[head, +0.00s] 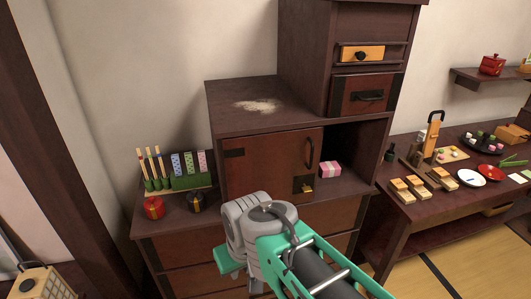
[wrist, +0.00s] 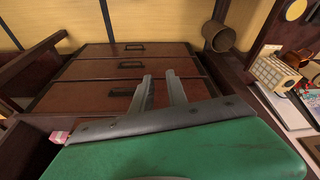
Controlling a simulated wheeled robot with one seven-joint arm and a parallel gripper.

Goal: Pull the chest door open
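The dark wooden chest (head: 225,95) stands against the wall in the head view. Its reddish-brown door (head: 265,165) appears shut, with a dark upright handle (head: 309,152) near its right edge and a yellow latch piece (head: 307,188) below. My gripper's green hand (head: 228,262) is low in front of the chest, below the door, apart from the handle. Its fingertips are hidden in the head view. In the wrist view, my gripper (wrist: 159,76) has two grey fingers apart with nothing between them. Chest drawers (wrist: 125,68) with dark handles show beyond; the door cannot be made out there.
A pink box (head: 330,169) sits in the open niche right of the door; it also shows in the wrist view (wrist: 60,137). Red tin (head: 154,208) and a dark tin (head: 196,203) stand left on the ledge. A food-laden table (head: 400,205) stands right.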

